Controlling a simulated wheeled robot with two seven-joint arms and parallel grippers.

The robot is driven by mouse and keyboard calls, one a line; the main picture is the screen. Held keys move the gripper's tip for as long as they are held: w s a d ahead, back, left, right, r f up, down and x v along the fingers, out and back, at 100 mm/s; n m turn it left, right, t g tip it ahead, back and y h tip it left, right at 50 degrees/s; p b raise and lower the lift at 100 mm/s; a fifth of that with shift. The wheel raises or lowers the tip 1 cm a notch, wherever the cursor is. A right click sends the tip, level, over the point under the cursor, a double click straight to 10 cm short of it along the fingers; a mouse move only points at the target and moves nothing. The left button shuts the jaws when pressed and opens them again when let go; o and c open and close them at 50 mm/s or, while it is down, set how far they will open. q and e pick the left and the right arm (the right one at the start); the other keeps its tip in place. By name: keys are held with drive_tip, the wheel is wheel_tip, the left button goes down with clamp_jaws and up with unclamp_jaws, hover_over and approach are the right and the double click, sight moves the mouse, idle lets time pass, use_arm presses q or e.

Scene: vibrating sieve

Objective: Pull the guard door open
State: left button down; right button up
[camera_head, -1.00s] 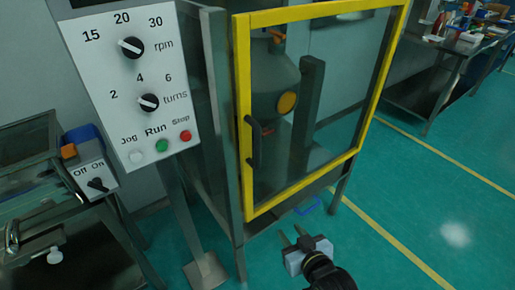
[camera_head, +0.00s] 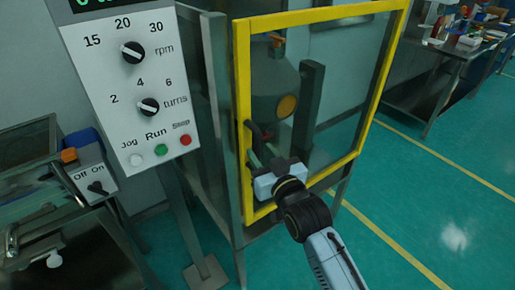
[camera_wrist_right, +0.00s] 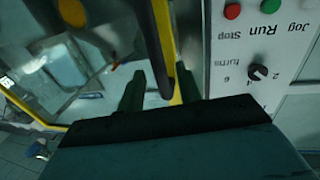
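The guard door (camera_head: 243,85) is a clear pane in a yellow frame on a grey metal cabinet, and it looks closed. Its dark upright handle (camera_head: 249,131) is on the left side of the frame, its lower part hidden by my right gripper (camera_head: 263,157). My right gripper is at the handle, fingers pointing toward the door. In the right wrist view its two fingers (camera_wrist_right: 160,88) are apart, and a dark curved bar, seemingly the handle (camera_wrist_right: 155,45), reaches down between them, nearer the right finger. I cannot tell whether they touch. My left gripper is not in view.
A control panel (camera_head: 125,90) with knobs and buttons stands close left of the door. A rounded grey vessel (camera_head: 272,85) is behind the pane. An Off/On box (camera_head: 95,180) is at far left. The green floor (camera_head: 430,210) to the right is clear, below a cluttered bench (camera_head: 440,55).

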sight(259, 149)
drive_tip(key=shift+x, duration=1.55)
clamp_jaws()
